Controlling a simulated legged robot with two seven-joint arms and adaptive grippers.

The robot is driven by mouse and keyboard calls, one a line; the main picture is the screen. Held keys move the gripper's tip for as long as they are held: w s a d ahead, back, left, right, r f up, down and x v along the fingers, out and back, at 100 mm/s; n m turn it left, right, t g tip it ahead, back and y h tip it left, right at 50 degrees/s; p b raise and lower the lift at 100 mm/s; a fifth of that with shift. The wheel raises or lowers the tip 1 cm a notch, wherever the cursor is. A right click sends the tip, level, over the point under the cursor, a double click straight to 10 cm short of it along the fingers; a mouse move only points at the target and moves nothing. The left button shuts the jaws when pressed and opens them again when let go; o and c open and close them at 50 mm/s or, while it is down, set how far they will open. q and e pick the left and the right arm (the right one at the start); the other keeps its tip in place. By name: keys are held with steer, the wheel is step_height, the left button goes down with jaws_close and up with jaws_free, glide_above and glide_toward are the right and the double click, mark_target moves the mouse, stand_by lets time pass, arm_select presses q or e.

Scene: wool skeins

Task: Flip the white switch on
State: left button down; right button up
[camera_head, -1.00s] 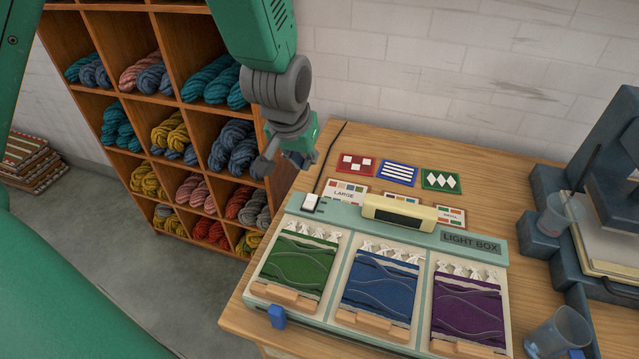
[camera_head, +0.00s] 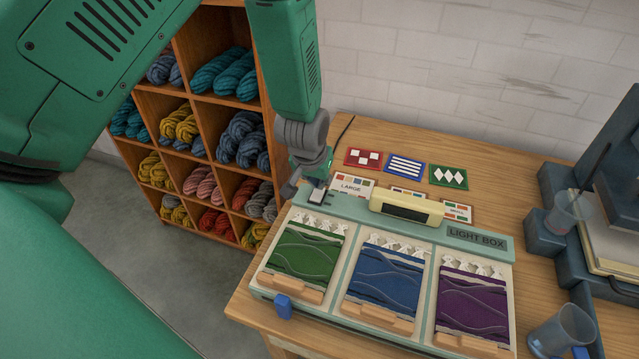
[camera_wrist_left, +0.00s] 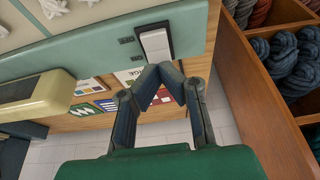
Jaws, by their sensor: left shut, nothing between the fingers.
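The white switch (camera_head: 317,196) is a rocker in a dark frame on the top left of the light box (camera_head: 478,238). In the left wrist view the switch (camera_wrist_left: 156,43) shows at the top centre, with small labels beside it. My left gripper (camera_head: 314,184) is shut and empty, just above and behind the switch in the head view. In the left wrist view its fingertips (camera_wrist_left: 158,68) meet at the lower edge of the switch. I cannot tell whether they touch it. My right gripper is not in view.
Green, blue and purple yarn panels lie on the light box, with a cream hood (camera_head: 406,206) above them. Pattern cards (camera_head: 405,167) lie behind. A wooden yarn shelf (camera_head: 197,97) stands left of the table. Cups (camera_head: 560,330) and a dark press (camera_head: 620,170) are at the right.

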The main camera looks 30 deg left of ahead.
arm_select(q)
steer(key=shift+x, duration=0.9)
steer(key=shift+f+g, duration=0.15)
steer(key=shift+g, duration=0.15)
steer(key=shift+s+d+p, duration=0.1)
steer(key=shift+s+p, duration=0.05)
steer(key=shift+p, duration=0.15)
steer(key=shift+s+d+p, duration=0.15)
steer(key=shift+s+p, duration=0.15)
steer(key=shift+s, duration=0.3)
steer(key=shift+r, duration=0.25)
